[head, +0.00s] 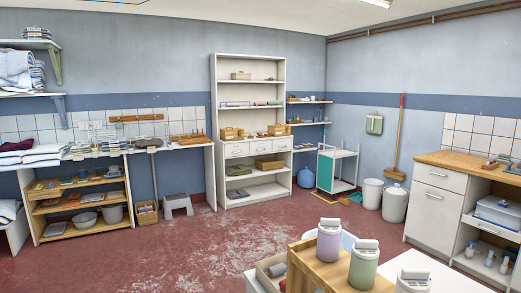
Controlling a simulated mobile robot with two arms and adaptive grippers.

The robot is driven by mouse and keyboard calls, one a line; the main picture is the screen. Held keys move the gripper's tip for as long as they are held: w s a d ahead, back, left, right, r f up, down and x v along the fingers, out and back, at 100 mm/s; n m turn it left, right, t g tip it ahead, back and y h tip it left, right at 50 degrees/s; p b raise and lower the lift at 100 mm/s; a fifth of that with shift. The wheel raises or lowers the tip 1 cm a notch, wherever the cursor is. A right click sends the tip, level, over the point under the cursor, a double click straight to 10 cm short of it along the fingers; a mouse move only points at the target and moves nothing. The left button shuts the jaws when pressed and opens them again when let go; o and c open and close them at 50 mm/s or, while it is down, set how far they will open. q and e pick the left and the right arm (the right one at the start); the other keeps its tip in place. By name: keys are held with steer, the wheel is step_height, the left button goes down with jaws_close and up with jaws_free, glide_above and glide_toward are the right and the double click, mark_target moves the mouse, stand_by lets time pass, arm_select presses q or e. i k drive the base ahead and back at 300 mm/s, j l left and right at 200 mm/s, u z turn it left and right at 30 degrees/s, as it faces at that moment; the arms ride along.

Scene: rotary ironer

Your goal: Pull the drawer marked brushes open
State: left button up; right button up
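A tall white shelf unit stands at the back wall and holds a row of three small white drawers: a left one (236,150), a middle one (261,147) and a right one (284,144). All three look shut. A wider white drawer (440,177) sits under the wooden counter at the right and also looks shut. No marking can be read from here, so I cannot tell which drawer is marked brushes. Neither of my grippers is in view.
Jars and a wooden box (325,272) stand close in the foreground. The red floor (190,245) is open towards the shelf unit (214,120). A grey step stool (177,204) stands left of it, a white trolley (337,168) and bins (395,203) to its right.

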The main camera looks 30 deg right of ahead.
mark_target(262, 145)
steer(key=i+j, duration=0.1)
steer(key=i, duration=2.65)
steer(key=i+z, duration=0.2)
steer(key=i, duration=0.3)
steer(key=i+z, duration=0.2)
steer(key=i, duration=0.3)
steer(key=i+j+z, duration=0.2)
steer(key=i, duration=0.35)
steer(key=i+z, duration=0.2)
steer(key=i, duration=0.3)
steer(key=i+l+z, duration=0.3)
steer(key=i, duration=0.55)
steer(key=i+j+z, duration=0.1)
steer(key=i+z, duration=0.15)
steer(key=i, duration=0.6)
steer(key=i+j+z, duration=0.15)
steer(key=i+z, duration=0.15)
steer(key=i, duration=0.55)
